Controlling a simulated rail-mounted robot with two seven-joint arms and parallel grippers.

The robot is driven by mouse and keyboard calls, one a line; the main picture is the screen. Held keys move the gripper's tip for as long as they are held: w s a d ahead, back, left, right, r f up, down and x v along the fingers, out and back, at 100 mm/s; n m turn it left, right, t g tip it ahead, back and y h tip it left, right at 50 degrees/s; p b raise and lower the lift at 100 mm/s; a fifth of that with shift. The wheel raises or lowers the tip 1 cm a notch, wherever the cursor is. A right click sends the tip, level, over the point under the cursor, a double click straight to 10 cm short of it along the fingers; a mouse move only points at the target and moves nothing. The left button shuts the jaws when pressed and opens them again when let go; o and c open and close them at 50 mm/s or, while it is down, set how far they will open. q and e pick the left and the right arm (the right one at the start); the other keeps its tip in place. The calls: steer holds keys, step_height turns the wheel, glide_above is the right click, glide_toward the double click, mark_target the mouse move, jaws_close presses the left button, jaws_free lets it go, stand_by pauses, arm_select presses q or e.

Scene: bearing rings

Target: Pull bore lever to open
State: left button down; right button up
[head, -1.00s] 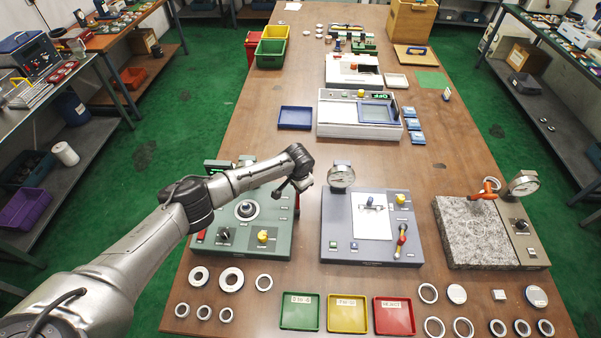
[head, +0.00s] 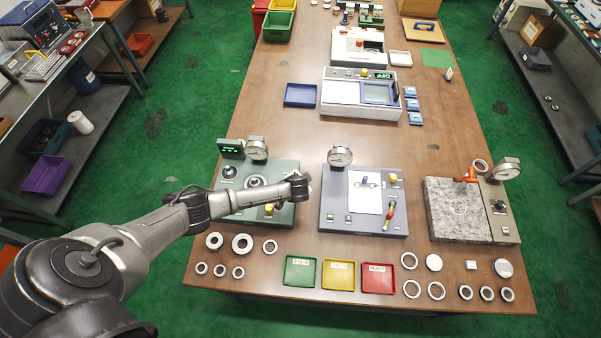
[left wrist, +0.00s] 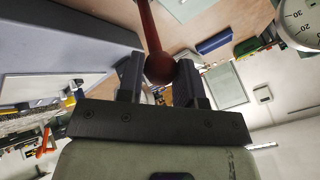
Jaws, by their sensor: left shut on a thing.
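In the left wrist view, a dark red lever (left wrist: 150,28) with a round ball knob (left wrist: 160,67) comes down from the top. My left gripper (left wrist: 160,76) has its two fingers on either side of the knob and is shut on it. In the head view, my left gripper (head: 300,188) is at the right side of the green station (head: 262,213), beside the gap to the grey station (head: 337,210). The arm's end hides the lever there. My right gripper is not in view.
Metal rings (head: 242,243) and green, yellow and red trays (head: 300,271) lie in front. A granite block (head: 458,209) is at right.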

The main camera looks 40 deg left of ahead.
arm_select(q)
steer(key=shift+s+d+f, duration=0.55)
steer(key=shift+s, duration=0.2)
steer(key=shift+f, duration=0.15)
steer(key=c, duration=0.8)
jaws_free()
steer(key=shift+d, duration=0.1)
steer(key=shift+r, duration=0.25)
steer(key=p+v, duration=0.1)
steer(key=v, duration=1.2)
steer(key=shift+s+r, duration=0.1)
steer(key=shift+r, duration=0.15)
